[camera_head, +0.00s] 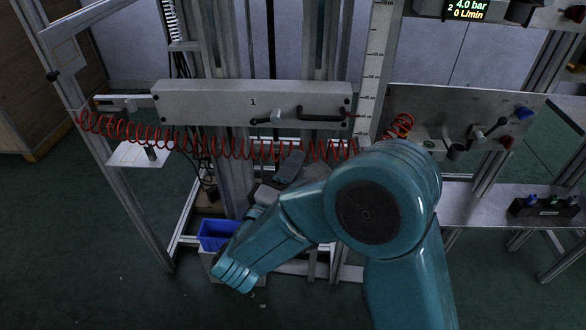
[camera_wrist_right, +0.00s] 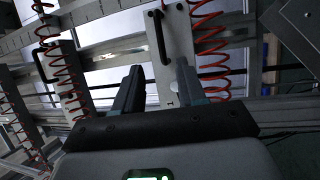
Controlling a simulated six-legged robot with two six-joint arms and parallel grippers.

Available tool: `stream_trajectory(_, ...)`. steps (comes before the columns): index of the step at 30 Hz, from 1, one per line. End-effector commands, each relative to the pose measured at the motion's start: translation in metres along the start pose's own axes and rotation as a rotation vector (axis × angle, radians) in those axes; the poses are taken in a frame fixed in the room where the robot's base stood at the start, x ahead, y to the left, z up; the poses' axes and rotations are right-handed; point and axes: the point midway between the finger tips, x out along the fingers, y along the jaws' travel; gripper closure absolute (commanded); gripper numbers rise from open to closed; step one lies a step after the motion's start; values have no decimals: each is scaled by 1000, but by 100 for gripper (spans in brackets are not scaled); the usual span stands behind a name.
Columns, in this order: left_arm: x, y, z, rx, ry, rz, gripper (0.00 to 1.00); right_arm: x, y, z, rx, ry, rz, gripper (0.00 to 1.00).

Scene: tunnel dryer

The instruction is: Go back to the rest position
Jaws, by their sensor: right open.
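My right arm, teal, rises from the lower right of the head view and covers part of the frame. My right gripper (camera_head: 290,166) is partly hidden behind the arm, just below the red coiled hose. In the right wrist view the right gripper (camera_wrist_right: 158,88) shows two dark fingers spread apart with nothing between them. Beyond the fingers is the grey panel marked 1 (camera_head: 180,104), with a black handle (camera_head: 322,114). The panel also shows in the wrist view (camera_wrist_right: 178,45). My left gripper is in neither view.
A red coiled hose (camera_head: 240,150) hangs along the panel, close to the gripper. A blue bin (camera_head: 217,234) stands low, left of my arm. A metal shelf (camera_head: 470,205) with a black block (camera_head: 545,206) is at right. Green floor (camera_head: 70,240) is open at left.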

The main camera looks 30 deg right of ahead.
Motion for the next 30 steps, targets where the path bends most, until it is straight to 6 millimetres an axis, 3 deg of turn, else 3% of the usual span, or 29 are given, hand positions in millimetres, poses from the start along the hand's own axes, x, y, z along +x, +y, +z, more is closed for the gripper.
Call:
stream_trajectory(16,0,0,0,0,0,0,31,-2,0,1,0,-2,-1,60)
stream_trajectory(19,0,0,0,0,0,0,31,9,-12,11,-29,-37,-9,60)
stream_trajectory(22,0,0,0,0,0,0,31,30,-55,39,-138,-100,-43,60)
stream_trajectory(25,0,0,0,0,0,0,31,42,-131,55,-210,5,-174,60)
stream_trajectory(28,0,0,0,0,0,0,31,26,-214,57,-64,151,-431,60)
stream_trajectory(30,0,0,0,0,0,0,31,-3,-266,59,77,212,-656,60)
